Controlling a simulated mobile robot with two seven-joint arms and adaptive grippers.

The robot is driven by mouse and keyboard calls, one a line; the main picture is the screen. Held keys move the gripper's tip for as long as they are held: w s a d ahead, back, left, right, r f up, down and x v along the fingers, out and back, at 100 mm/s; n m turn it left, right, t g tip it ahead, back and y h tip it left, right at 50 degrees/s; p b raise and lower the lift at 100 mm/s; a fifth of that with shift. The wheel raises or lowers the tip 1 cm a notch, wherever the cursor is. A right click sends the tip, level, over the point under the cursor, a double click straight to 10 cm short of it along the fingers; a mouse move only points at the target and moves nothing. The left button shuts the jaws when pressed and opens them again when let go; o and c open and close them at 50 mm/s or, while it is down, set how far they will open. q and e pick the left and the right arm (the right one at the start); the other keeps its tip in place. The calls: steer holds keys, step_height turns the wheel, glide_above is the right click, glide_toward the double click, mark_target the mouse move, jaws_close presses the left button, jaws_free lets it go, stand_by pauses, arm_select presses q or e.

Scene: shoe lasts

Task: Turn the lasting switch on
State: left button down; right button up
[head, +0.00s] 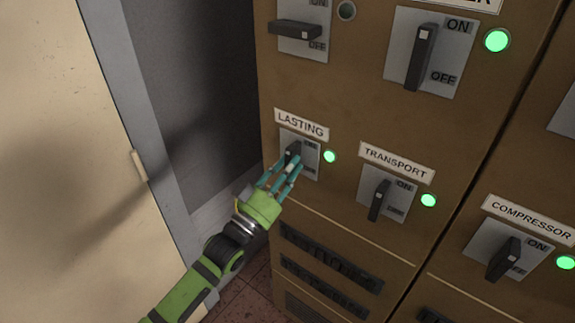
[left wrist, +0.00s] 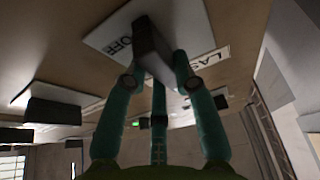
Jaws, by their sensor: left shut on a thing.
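The lasting switch is a dark handle (head: 292,151) on a light grey plate (head: 312,163), under a white LASTING label (head: 301,124). The green lamp (head: 330,156) beside it is lit. My left gripper (head: 283,168) is at this switch, with its teal fingers shut on the handle. In the left wrist view the handle (left wrist: 148,40) stands out from its plate between the fingertips (left wrist: 158,82), and OFF reads on the plate beside it. The fingers partly hide the handle in the head view, though its visible part looks roughly upright. My right gripper is not in view.
The transport switch (head: 379,200) is close on the right, with a lit green lamp (head: 428,200). The compressor switch (head: 503,259) is at the lower right. A larger switch (head: 421,57) and a sideways handle (head: 295,30) are above. A pale door (head: 60,150) stands left.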

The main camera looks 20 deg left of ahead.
arm_select(q)
steer(key=shift+r+n, duration=0.2)
steer(key=shift+n, duration=0.6)
steer(key=c, duration=1)
jaws_free()
steer(key=shift+f, duration=0.1)
steer(key=shift+f, duration=0.1)
steer(key=v, duration=1.2)
steer(key=shift+d, duration=0.15)
